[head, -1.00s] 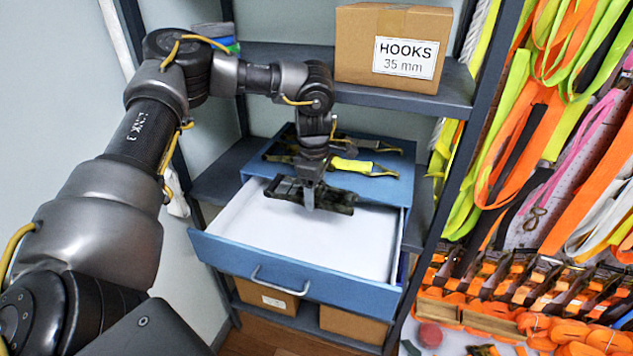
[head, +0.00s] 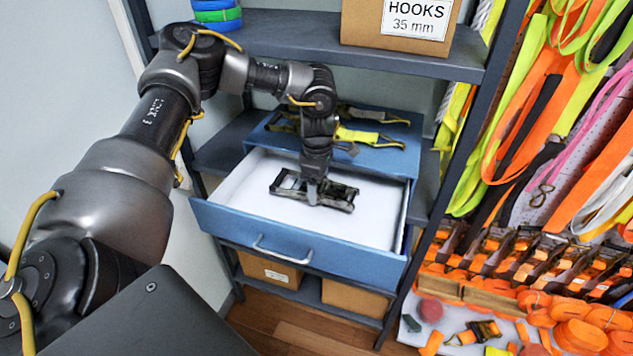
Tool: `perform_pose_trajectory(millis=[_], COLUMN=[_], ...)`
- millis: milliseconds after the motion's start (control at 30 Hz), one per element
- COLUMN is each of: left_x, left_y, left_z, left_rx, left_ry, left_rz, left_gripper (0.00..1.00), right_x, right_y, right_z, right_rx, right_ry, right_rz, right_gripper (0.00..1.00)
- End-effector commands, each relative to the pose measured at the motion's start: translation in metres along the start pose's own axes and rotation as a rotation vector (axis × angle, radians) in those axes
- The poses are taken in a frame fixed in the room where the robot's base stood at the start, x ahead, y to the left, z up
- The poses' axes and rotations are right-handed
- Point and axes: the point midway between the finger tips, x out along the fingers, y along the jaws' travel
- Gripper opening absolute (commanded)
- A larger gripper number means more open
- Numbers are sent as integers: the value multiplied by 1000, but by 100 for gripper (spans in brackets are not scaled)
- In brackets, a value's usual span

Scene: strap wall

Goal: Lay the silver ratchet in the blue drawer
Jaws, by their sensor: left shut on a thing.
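The ratchet (head: 341,198) looks dark grey and metallic, with an open frame. It is inside the blue drawer (head: 300,243), over its white floor. The drawer is pulled open. My left gripper (head: 312,194) points down into the drawer and is shut on the middle of the ratchet, with the ratchet's ends showing to either side. The ratchet is at or just above the drawer floor; I cannot tell whether it touches. My right gripper is not in view.
Ratchets with yellow straps (head: 365,137) lie on top of the blue drawer cabinet. A cardboard HOOKS box (head: 375,25) and green and blue rolls (head: 218,14) are on the shelf above. Orange and lime straps (head: 540,110) hang at right. The drawer floor around the ratchet is clear.

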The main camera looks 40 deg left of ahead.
Motion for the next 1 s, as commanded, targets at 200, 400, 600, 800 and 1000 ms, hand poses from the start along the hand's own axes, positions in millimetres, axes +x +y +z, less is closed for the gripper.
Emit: perform_pose_trajectory(millis=[200,400,600,800,1000], left_x=[4,3,4,4,4], left_y=[1,1,1,1,1], left_z=[1,1,1,1,1], left_rx=[1,1,1,1,0], left_ry=[-2,-2,-2,-1,-1], left_rz=[2,2,2,2,3], left_gripper=[19,19,86,93,93], right_x=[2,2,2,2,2], right_y=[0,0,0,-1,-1], right_z=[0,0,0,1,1], right_rx=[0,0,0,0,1], right_ry=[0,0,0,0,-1], right_rz=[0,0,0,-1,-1], right_gripper=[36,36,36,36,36])
